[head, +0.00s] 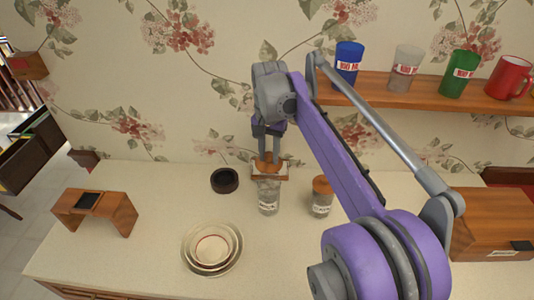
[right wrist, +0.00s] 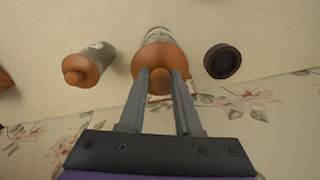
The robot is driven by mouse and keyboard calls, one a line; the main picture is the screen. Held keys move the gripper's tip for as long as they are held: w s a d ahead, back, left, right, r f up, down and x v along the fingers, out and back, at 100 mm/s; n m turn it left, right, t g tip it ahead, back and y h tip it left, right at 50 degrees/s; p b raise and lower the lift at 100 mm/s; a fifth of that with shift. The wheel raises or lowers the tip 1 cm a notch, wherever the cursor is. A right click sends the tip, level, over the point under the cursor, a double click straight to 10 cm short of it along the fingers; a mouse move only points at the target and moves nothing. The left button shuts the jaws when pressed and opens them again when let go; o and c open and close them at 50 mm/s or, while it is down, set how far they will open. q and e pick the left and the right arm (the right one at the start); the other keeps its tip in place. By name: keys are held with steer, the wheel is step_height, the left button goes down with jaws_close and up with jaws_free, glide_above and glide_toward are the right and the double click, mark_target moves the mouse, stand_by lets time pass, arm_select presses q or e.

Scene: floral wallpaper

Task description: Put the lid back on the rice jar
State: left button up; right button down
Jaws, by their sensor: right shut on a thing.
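My right gripper (head: 269,152) points down over the counter, its fingers shut on the knob of a brown wooden lid (head: 270,167). Directly below is a clear glass jar (head: 268,196) with a white label too small to read. In the right wrist view the fingers (right wrist: 160,74) grip the knob, and the lid (right wrist: 150,56) covers the near end of the jar (right wrist: 174,33). The lid lines up with the jar's mouth; I cannot tell whether it rests on the rim or is slightly above it. My left gripper is not in view.
A similar jar (head: 321,205) with a wooden lid stands close on the right. A dark round bowl (head: 225,180) is on the left, with nested bowls (head: 190,258) in front. A wooden stand (head: 122,217) is further left. Several cups stand on the wall shelf (head: 420,96).

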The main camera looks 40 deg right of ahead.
mark_target(269, 167)
steer(key=shift+s+f+b, duration=0.2)
steer(key=shift+f+b, duration=0.35)
steer(key=shift+f, duration=0.4)
step_height(269, 167, down, 3)
steer(key=shift+r+b, duration=0.2)
steer(key=shift+b, duration=0.55)
steer(key=shift+w+f+b, duration=0.1)
steer(key=shift+f+b, duration=0.3)
steer(key=shift+f, duration=0.5)
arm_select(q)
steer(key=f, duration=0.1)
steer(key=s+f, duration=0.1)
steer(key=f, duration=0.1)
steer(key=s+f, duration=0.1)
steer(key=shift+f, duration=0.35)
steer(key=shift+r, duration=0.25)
arm_select(e)
steer(key=shift+f, duration=0.15)
arm_select(q)
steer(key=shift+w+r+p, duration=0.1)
steer(key=shift+p, duration=0.2)
arm_select(e)
steer(key=shift+c, duration=0.2)
jaws_free()
